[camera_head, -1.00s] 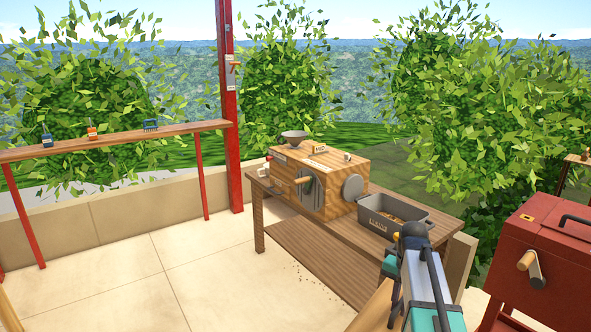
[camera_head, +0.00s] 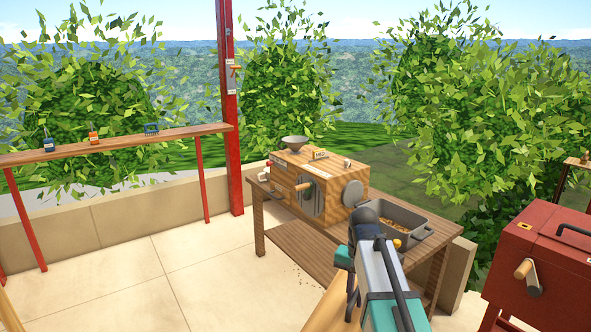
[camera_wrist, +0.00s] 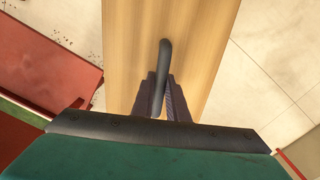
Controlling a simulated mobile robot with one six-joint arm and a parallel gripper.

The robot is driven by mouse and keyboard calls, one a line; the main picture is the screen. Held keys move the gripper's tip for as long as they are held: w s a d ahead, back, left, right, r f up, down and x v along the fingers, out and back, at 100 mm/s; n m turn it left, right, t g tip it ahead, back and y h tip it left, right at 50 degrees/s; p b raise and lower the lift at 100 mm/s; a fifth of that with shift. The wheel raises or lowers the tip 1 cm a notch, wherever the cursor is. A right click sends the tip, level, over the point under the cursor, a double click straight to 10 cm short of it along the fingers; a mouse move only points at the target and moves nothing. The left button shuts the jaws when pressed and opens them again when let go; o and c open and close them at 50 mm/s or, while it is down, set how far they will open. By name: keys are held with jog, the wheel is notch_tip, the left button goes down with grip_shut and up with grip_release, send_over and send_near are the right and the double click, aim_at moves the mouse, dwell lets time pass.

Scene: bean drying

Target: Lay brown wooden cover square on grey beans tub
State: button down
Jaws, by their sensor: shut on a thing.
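The brown wooden cover (camera_wrist: 205,40) fills the middle of the wrist view, a pale board with a dark bar handle (camera_wrist: 164,55). My gripper (camera_wrist: 162,88) is shut on that handle. In the head view part of the cover (camera_head: 326,306) shows at the bottom, left of my arm; the rest is hidden. The grey beans tub (camera_head: 398,211) is open on the table's right part, with brown beans (camera_head: 388,229) inside. My arm hides its front left part. The cover is apart from the tub, on the near side of the table.
A wooden machine (camera_head: 328,180) with a hopper and round plates stands on the table (camera_head: 437,243) left of the tub. A red cabinet (camera_head: 548,250) stands at the right. A shelf (camera_head: 110,144) runs along the left.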

jog(key=s+f+n, duration=0.5)
jog(key=s+f, duration=0.1)
jog(key=f, duration=0.6)
jog(key=shift+s+f+n, duration=0.2)
jog(key=shift+s+n, duration=0.1)
jog(key=shift+n, duration=0.1)
jog(key=shift+s, duration=0.1)
